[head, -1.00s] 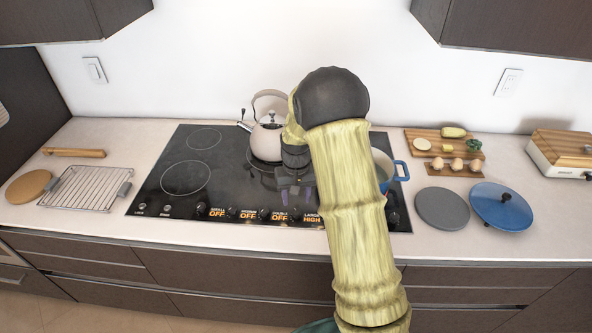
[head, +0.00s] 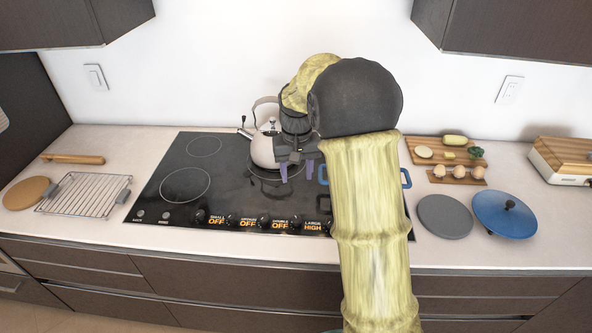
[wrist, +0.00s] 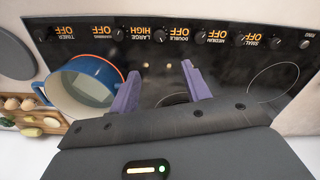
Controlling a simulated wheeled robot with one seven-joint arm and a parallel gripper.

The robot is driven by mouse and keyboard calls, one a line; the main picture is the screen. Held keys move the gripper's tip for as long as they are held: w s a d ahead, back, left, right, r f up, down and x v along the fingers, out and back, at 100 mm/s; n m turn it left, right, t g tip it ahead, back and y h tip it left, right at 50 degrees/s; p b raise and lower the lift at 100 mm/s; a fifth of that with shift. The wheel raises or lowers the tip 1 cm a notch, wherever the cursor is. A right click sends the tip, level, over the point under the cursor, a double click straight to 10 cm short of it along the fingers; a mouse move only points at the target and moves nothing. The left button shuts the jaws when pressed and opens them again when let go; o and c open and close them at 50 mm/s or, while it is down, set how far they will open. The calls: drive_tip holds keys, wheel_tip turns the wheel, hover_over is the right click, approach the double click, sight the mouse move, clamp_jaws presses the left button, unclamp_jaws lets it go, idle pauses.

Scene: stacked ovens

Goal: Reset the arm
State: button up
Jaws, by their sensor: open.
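My gripper (head: 291,172) hangs over the right half of the black cooktop (head: 225,185), in front of the kettle. Its two purple fingers are apart, with nothing between them. The wrist view shows the same open fingers (wrist: 157,88) above the cooktop's dark glass. My yellow and black arm rises through the middle of the head view and hides part of the cooktop's right side.
A pale kettle (head: 263,150) stands close behind my gripper. A blue pot (wrist: 87,85) stands beside the fingers in the wrist view. A wire rack (head: 85,194) lies left; a blue lid (head: 504,214) and cutting board (head: 438,152) lie right.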

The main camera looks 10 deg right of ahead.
drive_tip(key=s+f+t, duration=0.2)
drive_tip(key=s+f, duration=0.1)
drive_tip(key=s, duration=1.8)
drive_tip(key=shift+s+n+t, duration=0.15)
drive_tip(key=shift+n+t, duration=0.15)
